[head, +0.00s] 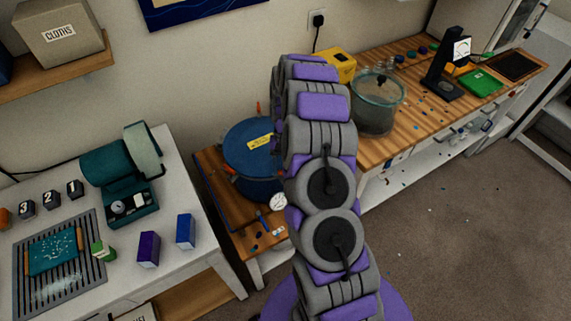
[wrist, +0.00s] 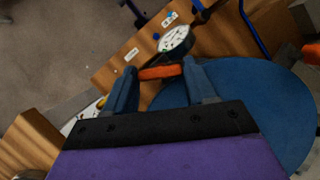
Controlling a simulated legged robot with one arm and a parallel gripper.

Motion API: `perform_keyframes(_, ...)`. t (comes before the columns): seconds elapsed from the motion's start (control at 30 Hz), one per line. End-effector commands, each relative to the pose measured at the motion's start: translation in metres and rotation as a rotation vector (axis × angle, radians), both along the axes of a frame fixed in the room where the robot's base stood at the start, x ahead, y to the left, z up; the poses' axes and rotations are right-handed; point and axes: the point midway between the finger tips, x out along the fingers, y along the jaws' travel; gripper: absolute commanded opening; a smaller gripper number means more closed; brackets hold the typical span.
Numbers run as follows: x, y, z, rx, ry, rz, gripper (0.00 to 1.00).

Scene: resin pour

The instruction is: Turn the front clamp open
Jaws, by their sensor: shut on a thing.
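The blue lidded pot (head: 248,160) stands on a low wooden table, with a yellow label on its lid. A round white gauge (head: 278,201) is at its front side; it also shows in the wrist view (wrist: 175,40). My gripper (wrist: 158,76) is at the pot's rim, shut on the orange handle of the front clamp (wrist: 160,72), which lies crosswise between the fingers beside the gauge. The blue lid (wrist: 245,95) fills the right of the wrist view. In the head view my arm hides the gripper and front clamp. Another orange clamp (head: 232,170) shows at the pot's left.
A white bench (head: 190,250) with a teal machine (head: 120,160) and small boxes stands at left. A wooden workbench (head: 400,145) at right holds a clear glass vessel (head: 378,100), a yellow device (head: 341,65) and a black stand. Open floor lies at right front.

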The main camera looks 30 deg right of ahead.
Motion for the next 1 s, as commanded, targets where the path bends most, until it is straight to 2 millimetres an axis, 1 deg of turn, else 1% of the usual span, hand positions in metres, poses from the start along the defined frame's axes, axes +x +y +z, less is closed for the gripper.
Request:
perform_keyframes(0.03, 0.0017, 0.0001, 0.0025, -0.003, -0.004, 0.045, 0.25)
perform_keyframes(0.3, 0.0019, 0.0013, 0.002, -0.003, -0.005, 0.28, 0.25)
perform_keyframes(0.5, 0.002, 0.0021, 0.0012, -0.002, -0.006, 0.41, 0.25)
perform_keyframes(0.7, 0.0015, 0.0026, 0.0007, -0.002, -0.004, 0.495, 0.25)
perform_keyframes(1.0, 0.0009, 0.003, 0.0001, 0.0, -0.002, 0.54, 0.25)
